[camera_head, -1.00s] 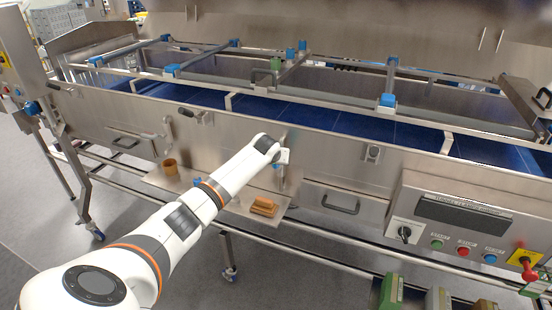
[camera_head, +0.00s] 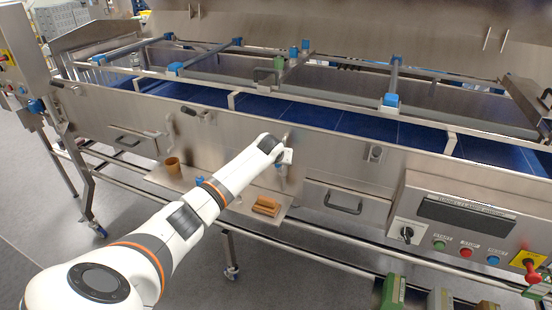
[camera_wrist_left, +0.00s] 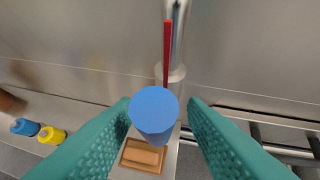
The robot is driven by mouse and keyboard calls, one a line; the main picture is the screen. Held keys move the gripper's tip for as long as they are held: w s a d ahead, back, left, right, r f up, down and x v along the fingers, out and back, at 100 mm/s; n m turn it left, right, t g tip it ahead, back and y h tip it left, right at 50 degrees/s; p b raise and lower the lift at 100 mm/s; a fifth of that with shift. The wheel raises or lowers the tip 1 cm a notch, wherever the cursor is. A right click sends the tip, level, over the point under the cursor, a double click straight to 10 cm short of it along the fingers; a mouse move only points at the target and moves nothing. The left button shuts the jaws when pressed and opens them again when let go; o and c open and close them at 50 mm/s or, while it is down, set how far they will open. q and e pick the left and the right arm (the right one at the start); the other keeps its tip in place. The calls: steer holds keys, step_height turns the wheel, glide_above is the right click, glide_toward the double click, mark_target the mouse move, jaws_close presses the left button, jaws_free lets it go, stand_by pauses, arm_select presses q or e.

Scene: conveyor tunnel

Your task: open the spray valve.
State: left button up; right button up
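In the left wrist view a red lever (camera_wrist_left: 167,52) stands upright against a steel pipe (camera_wrist_left: 178,40) on the machine's front panel. A blue cylinder (camera_wrist_left: 154,108) points toward the camera just below the red lever. My left gripper (camera_wrist_left: 160,104) is open, with one teal finger on each side of the blue cylinder. The left finger lies close to it and a small gap shows at the right; I cannot tell contact. In the head view my left arm reaches to the panel, its gripper (camera_head: 285,157) small and partly hidden by the wrist. My right gripper is not in view.
Below the gripper a shelf (camera_head: 230,204) holds a brown block (camera_head: 267,206) and a brown cup (camera_head: 173,166). Blue (camera_wrist_left: 25,127) and yellow (camera_wrist_left: 51,135) items lie left in the wrist view. A control panel (camera_head: 462,215) sticks out at the right. A drawer handle (camera_head: 343,207) is nearby.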

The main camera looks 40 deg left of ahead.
arm_select(q)
steer(key=b+v, duration=0.2)
steer(key=v, duration=0.9)
steer(key=shift+s+d, duration=0.2)
steer(key=shift+r, duration=0.1)
